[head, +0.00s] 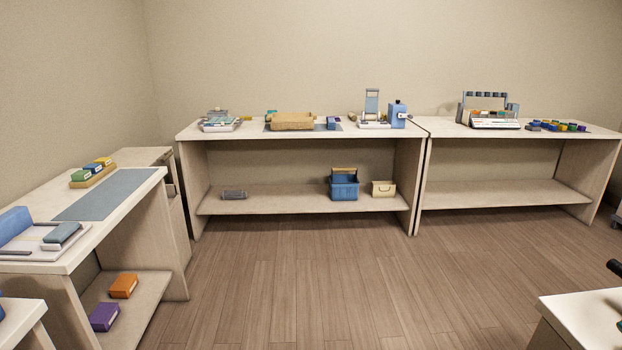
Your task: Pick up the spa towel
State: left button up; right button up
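I cannot tell for sure which thing is the spa towel. A small grey bundle (234,194) lies on the lower shelf of the middle table, at its left. A folded-looking blue-grey item (62,234) lies on a pale tray (22,247) on the left table. Neither of my grippers shows in the head view, and nothing is seen being held.
Another table (445,129) adjoins at right. A white-topped unit (580,318) stands front right. The wooden floor (370,290) between is clear.

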aim_at(331, 124)
jog(key=i+l+z, duration=0.35)
jog(key=i, duration=0.6)
jog(key=i+z, duration=0.35)
jog(key=i, duration=2.55)
